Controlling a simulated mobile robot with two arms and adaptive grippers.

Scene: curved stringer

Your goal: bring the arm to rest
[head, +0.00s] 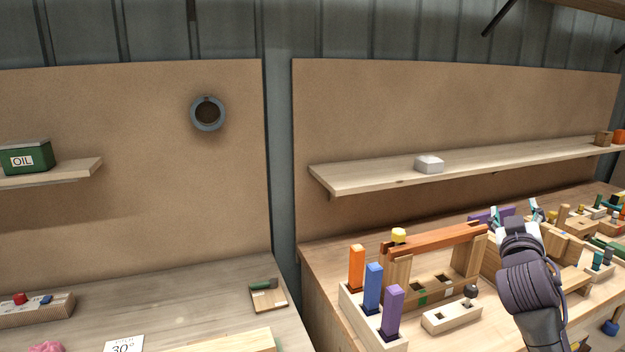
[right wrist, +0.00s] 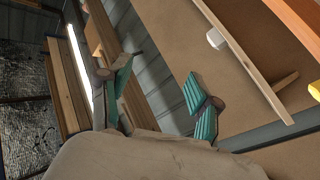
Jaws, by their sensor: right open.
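My right gripper (head: 514,215) is raised over the right workbench in the head view, just right of the reddish-brown curved stringer (head: 438,241). Its two teal-padded fingers are spread apart, and the right wrist view shows nothing between them (right wrist: 160,100). The stringer rests across wooden uprights, with a yellow piece (head: 398,236) at its left end. A purple piece (head: 490,216) lies behind the gripper, partly hidden. I cannot tell whether the gripper touches anything. My left gripper is not in view.
A wooden block holder with orange (head: 357,268), blue (head: 373,289) and purple (head: 392,311) pegs stands at the front left of the right bench. A wall shelf (head: 470,164) with a white box (head: 429,164) runs above. Many wooden parts crowd the right side.

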